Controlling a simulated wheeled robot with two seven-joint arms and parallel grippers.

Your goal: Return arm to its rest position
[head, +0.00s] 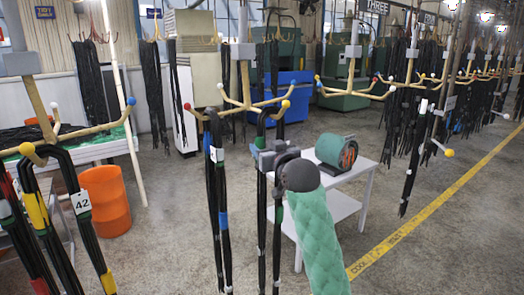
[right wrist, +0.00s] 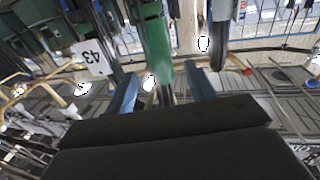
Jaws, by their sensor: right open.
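My right gripper (head: 268,160) is open, at the dark hose (head: 262,205) that hangs from the middle rack (head: 246,104). In the right wrist view the two fingers of the gripper (right wrist: 161,88) stand apart, with a green-banded hose (right wrist: 154,40) showing between and beyond them. I cannot tell whether a finger touches it. My right arm (head: 318,240), in a green quilted sleeve, reaches up from the bottom of the head view. A tag reading 43 (right wrist: 92,58) is left of the fingers. My left gripper is not in view.
Another hose pair (head: 223,205) hangs just left of the gripper. A white table (head: 345,205) with a green drum (head: 336,151) stands behind my arm. Hoses tagged 42 (head: 81,203) and an orange barrel (head: 106,200) are at left. Floor at right, by the yellow line (head: 430,208), is clear.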

